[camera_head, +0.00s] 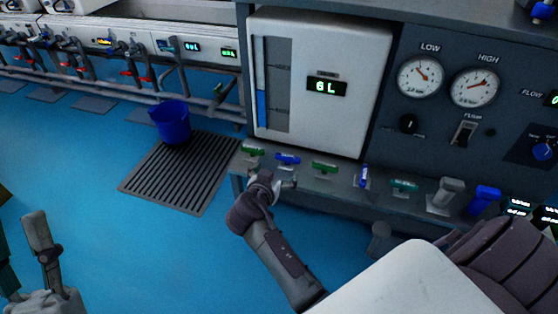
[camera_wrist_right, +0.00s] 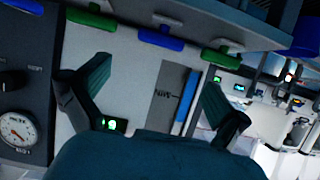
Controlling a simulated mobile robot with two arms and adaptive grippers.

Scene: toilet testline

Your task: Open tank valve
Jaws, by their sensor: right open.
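A row of valve handles runs along the ledge under the white tank panel (camera_head: 345,110), whose display reads 6 L. From the left in the head view are a green handle (camera_head: 252,151), a blue handle (camera_head: 287,159) and another green handle (camera_head: 324,168). Which one is the tank valve is not clear. My right gripper (camera_head: 274,182) is open and empty just in front of and below the blue handle, apparently apart from it. In the right wrist view its spread fingers (camera_wrist_right: 150,95) face the panel, with a blue handle (camera_wrist_right: 160,38) above the gap. My left gripper (camera_head: 45,245) shows partly at lower left.
Further right on the ledge are an upright blue handle (camera_head: 363,176), a teal handle (camera_head: 404,186) and a grey knob (camera_head: 445,192). Gauges (camera_head: 475,87) sit above. A blue bucket (camera_head: 172,122) stands on a floor grate (camera_head: 180,180). The blue floor around it is clear.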

